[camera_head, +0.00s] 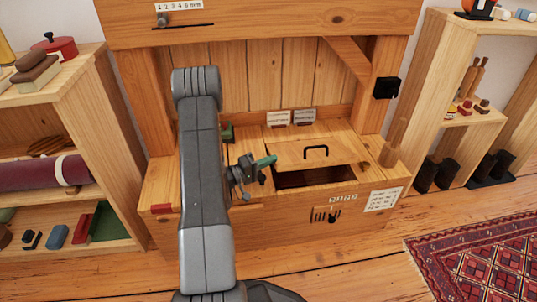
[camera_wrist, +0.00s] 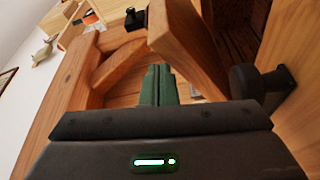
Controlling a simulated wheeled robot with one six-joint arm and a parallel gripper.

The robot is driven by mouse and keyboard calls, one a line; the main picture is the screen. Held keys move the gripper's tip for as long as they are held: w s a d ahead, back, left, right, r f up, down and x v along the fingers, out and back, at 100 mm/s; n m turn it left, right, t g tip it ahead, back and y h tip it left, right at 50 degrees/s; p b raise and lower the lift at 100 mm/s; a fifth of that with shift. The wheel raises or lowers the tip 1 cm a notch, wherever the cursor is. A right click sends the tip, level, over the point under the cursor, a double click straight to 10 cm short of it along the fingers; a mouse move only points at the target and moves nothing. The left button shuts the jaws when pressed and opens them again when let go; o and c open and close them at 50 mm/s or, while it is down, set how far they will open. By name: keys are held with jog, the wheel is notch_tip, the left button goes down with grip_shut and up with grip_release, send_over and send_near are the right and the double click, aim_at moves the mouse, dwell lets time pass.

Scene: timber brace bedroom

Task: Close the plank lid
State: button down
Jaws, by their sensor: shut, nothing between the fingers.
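The plank lid (camera_head: 322,151) is a light wood board with a black bar handle (camera_head: 316,151), on top of the wooden bench chest (camera_head: 240,231). A dark opening (camera_head: 315,178) shows in front of the lid's near edge, so the lid does not cover it. My gripper (camera_head: 265,162) has green fingers, and they are together with nothing between them. It is at the lid's left side, pointing right; I cannot tell if it touches the lid. The wrist view shows the green fingertips (camera_wrist: 158,78) close to a slanting wooden board (camera_wrist: 187,45).
A black slider (camera_head: 333,216) and a paper sheet (camera_head: 382,200) are on the chest's front. Two small cards (camera_head: 291,117) stand behind the lid. A diagonal brace (camera_head: 348,58) and a black box (camera_head: 386,88) are at upper right.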

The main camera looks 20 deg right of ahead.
jog(key=shift+s+f, duration=0.1)
jog(key=shift+f, duration=0.05)
dwell(0.4)
jog(key=a+p, duration=0.1)
jog(key=a, duration=0.3)
jog(key=s+a+p, duration=0.1)
jog(key=a, duration=0.4)
jog(key=a+f+p, duration=0.1)
jog(key=a, duration=0.3)
jog(key=shift+s+a, duration=0.15)
jog(key=shift+a, duration=0.2)
